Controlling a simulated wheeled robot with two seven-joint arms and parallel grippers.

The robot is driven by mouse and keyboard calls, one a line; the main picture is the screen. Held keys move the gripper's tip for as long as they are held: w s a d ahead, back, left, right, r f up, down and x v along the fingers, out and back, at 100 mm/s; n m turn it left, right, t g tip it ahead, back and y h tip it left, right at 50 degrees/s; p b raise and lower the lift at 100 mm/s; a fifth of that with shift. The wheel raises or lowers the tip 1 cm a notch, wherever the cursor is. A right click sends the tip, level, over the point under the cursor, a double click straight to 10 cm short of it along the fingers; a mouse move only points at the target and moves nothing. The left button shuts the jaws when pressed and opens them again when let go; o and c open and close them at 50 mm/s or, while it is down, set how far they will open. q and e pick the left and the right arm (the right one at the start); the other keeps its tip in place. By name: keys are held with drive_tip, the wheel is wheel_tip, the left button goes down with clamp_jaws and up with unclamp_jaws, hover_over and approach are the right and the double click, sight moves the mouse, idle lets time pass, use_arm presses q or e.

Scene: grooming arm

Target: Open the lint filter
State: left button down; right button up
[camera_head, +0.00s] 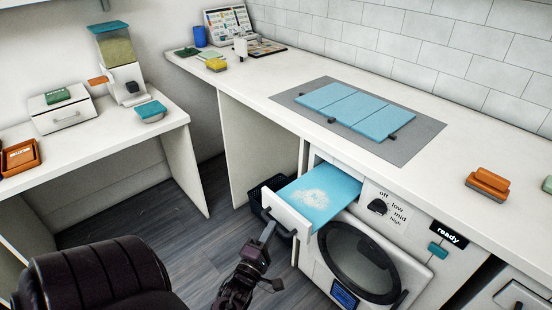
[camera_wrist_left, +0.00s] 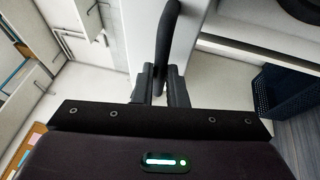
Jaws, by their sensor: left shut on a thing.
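The lint filter (camera_head: 318,197) is a drawer with a blue inner surface and a white front. It stands pulled out from the upper left of the dryer (camera_head: 360,262), and a patch of white lint lies on it. My left gripper (camera_head: 266,238) is at the drawer's white front. In the left wrist view its fingers (camera_wrist_left: 161,86) are shut on a dark bar handle (camera_wrist_left: 168,42). The head view hides part of that grip. My right gripper does not show.
A dark basket (camera_head: 258,200) stands on the floor behind the drawer front. The dryer's knob (camera_head: 377,207) and round door are to the right. Grey floor lies open to the left.

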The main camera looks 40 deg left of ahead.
use_arm(q)
drive_tip(key=shift+f, duration=0.1)
drive_tip(key=c, duration=1.5)
unclamp_jaws()
drive_tip(key=shift+o, duration=0.2)
drive_tip(key=shift+s, duration=0.15)
drive_tip(key=v, duration=0.7)
drive_tip(key=shift+s+d+b, duration=0.2)
drive_tip(key=shift+s+b, duration=0.05)
drive_tip(key=shift+b, duration=0.15)
drive_tip(key=shift+f, duration=0.1)
